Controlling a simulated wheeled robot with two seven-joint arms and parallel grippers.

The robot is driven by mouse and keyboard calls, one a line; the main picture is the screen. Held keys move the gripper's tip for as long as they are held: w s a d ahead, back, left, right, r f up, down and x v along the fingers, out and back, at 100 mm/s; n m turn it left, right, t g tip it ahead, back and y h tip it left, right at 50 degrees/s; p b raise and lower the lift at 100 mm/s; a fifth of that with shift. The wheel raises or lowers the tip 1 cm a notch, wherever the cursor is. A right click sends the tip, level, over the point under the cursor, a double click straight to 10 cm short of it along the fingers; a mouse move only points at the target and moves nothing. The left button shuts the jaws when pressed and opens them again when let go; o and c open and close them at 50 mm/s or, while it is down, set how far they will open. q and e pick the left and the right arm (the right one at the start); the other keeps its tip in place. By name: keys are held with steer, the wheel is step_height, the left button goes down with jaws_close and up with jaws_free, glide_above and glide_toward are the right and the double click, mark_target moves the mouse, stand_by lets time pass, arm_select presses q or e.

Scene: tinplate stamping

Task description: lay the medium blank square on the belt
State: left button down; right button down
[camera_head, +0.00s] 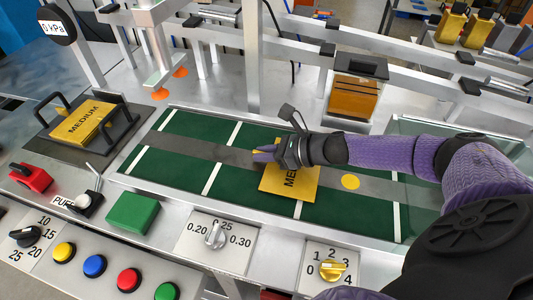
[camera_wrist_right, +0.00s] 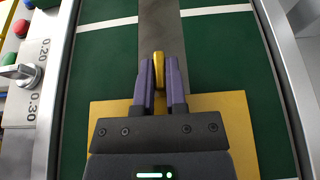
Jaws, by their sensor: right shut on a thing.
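The medium blank (camera_head: 303,184) is a yellow plate with dark lettering, partly readable as "ME", over the middle of the green belt (camera_head: 180,165). My right gripper (camera_head: 263,152) is above it, shut on a small yellow upright part between its purple fingers. In the right wrist view the blank (camera_wrist_right: 240,125) spreads out under the gripper (camera_wrist_right: 159,72), its edges roughly in line with the belt (camera_wrist_right: 220,55). The gripper hides part of the blank. I cannot tell whether the blank touches the belt or hangs just above it. My left gripper is out of view.
A rack with more yellow "MEDIUM" blanks (camera_head: 85,122) stands at the left. Orange suction cups (camera_head: 165,88) hang behind the belt. A control panel with knobs and coloured buttons (camera_head: 128,279) runs along the front.

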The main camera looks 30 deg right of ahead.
steer(key=shift+f, duration=0.15)
steer(key=shift+f, duration=0.15)
steer(key=c, duration=0.7)
jaws_free()
steer(key=shift+s+d+r, duration=0.1)
steer(key=shift+d+r, duration=0.05)
steer(key=shift+r, duration=0.1)
step_height(320, 180, up, 4)
steer(key=p, duration=0.3)
glide_above(312, 170)
steer(key=shift+w+a+r, duration=0.2)
steer(key=shift+w+a, duration=0.05)
steer(key=shift+a, duration=0.1)
steer(key=shift+s+d+p, duration=0.25)
steer(key=shift+p, duration=0.05)
